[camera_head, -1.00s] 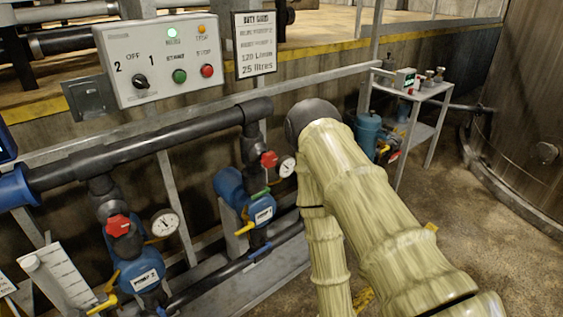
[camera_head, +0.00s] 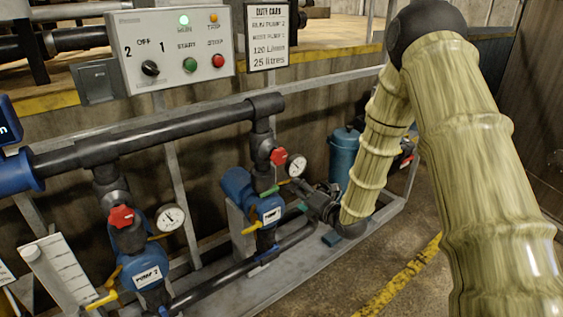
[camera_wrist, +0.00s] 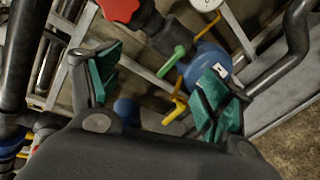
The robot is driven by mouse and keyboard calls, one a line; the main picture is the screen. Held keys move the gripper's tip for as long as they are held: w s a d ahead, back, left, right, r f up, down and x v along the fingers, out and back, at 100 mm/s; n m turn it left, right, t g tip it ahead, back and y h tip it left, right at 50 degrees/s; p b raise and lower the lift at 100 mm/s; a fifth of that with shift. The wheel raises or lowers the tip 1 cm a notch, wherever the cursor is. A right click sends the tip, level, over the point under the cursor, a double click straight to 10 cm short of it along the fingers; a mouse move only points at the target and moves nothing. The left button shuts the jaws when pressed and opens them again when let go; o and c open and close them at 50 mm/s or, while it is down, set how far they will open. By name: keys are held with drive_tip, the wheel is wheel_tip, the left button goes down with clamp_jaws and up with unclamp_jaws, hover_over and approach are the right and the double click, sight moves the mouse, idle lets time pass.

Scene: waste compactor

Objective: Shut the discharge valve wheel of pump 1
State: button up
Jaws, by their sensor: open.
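The red valve wheel (camera_head: 278,156) on the right pump's riser is at centre; the right blue pump (camera_head: 240,188) below has a tag too small to read. The left pump (camera_head: 140,270) is tagged PUMP 2 and has its own red wheel (camera_head: 121,217). My gripper (camera_head: 300,197) is open and empty, right of the right pump and below that wheel. In the wrist view my gripper (camera_wrist: 160,85) has green pads spread apart. A red wheel (camera_wrist: 120,6) is cut by the top edge there, beyond the fingers, and a blue pump (camera_wrist: 205,62) sits behind the right finger.
A green lever (camera_wrist: 172,60) and yellow lever (camera_wrist: 176,108) show between my fingers. A pressure gauge (camera_head: 296,165) sits beside the right wheel. A control panel (camera_head: 170,48) with a lit green lamp and a duty card (camera_head: 267,36) are above. Open floor (camera_head: 350,270) lies front right.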

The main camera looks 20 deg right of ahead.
sight(282, 156)
drive_tip(key=w+d+r+n+t+y, duration=0.2)
drive_tip(key=w+r+n, duration=0.25)
drive_tip(key=r, duration=0.35)
drive_tip(key=x, duration=0.3)
drive_tip(key=p+x, duration=0.1)
drive_tip(key=x, duration=0.5)
drive_tip(key=shift+w+a+f, duration=0.25)
drive_tip(key=shift+a+f, duration=0.1)
drive_tip(key=c, duration=1)
